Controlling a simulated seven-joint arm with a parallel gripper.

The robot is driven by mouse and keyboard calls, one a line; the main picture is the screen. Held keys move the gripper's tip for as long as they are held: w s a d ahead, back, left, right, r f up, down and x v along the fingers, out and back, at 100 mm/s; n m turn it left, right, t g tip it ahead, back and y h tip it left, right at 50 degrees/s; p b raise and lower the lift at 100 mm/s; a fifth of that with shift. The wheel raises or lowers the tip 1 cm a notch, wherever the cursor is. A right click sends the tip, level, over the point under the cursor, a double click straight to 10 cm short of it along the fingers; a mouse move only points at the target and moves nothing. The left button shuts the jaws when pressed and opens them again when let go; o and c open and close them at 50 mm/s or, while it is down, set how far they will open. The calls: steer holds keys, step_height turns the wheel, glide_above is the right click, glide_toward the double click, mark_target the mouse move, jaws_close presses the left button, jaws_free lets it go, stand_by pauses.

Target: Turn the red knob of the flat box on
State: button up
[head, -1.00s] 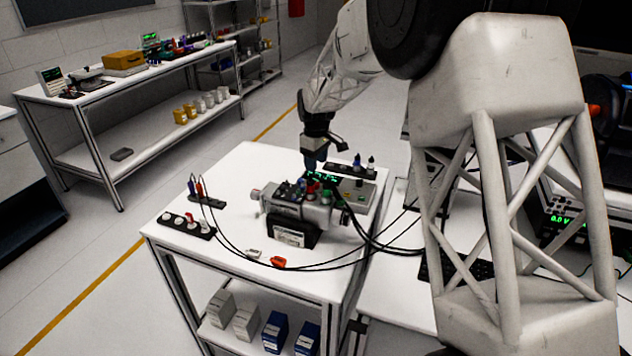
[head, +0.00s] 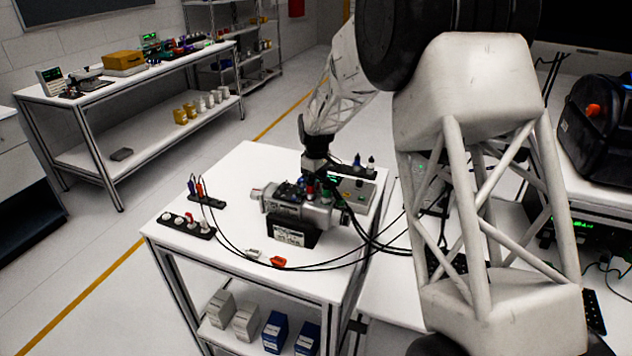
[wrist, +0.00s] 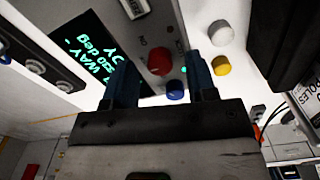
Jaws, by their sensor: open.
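The flat box (head: 357,191) is a grey panel at the back right of the white table, partly hidden by my arm in the head view. In the wrist view a round red knob (wrist: 160,62) lies between my two fingers, with visible room on both sides. A black display (wrist: 98,72) with green text is to its left. My gripper (wrist: 161,78) is open, with two blue fingers reaching towards the panel. In the head view my gripper (head: 316,178) is low over the box's left part. The red knob is not clear there, and its contact with the fingers cannot be told.
A servo device (head: 298,214) stands in front of the box, with black cables.

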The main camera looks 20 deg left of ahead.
steer(key=shift+f, duration=0.4)
steer(key=c, duration=0.9)
steer(key=shift+c, duration=0.2)
steer(key=shift+m, duration=0.3)
steer(key=m, duration=1.1)
